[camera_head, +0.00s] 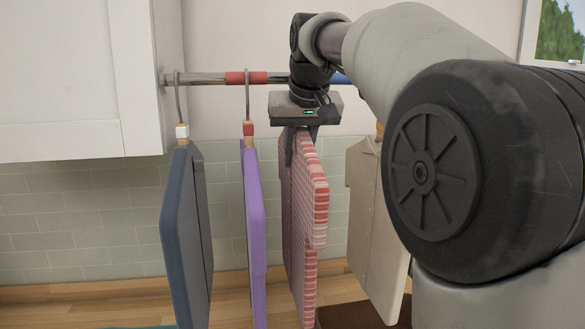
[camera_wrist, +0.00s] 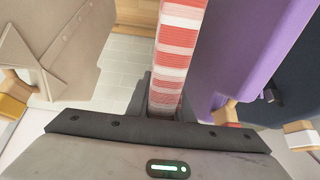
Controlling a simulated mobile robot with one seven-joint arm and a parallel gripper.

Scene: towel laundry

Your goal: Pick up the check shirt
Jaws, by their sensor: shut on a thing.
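The check shirt (camera_head: 306,185) is a flat, upright red, pink and white garment in the middle of the head view. My gripper (camera_head: 301,140) is above it with its fingers pointing down, shut on the shirt's top edge. In the wrist view the shirt (camera_wrist: 178,50) runs away from between the fingers of my gripper (camera_wrist: 162,98). My gripper hides the shirt's top, so I cannot tell whether a hanger is there or whether it touches the rail.
A rail (camera_head: 205,79) with coloured bands runs behind my gripper. A dark blue garment (camera_head: 186,230) and a purple garment (camera_head: 254,220) hang to the left. A beige shirt (camera_head: 372,220) hangs close on the right, partly behind my arm. A white cabinet (camera_head: 75,80) is at upper left.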

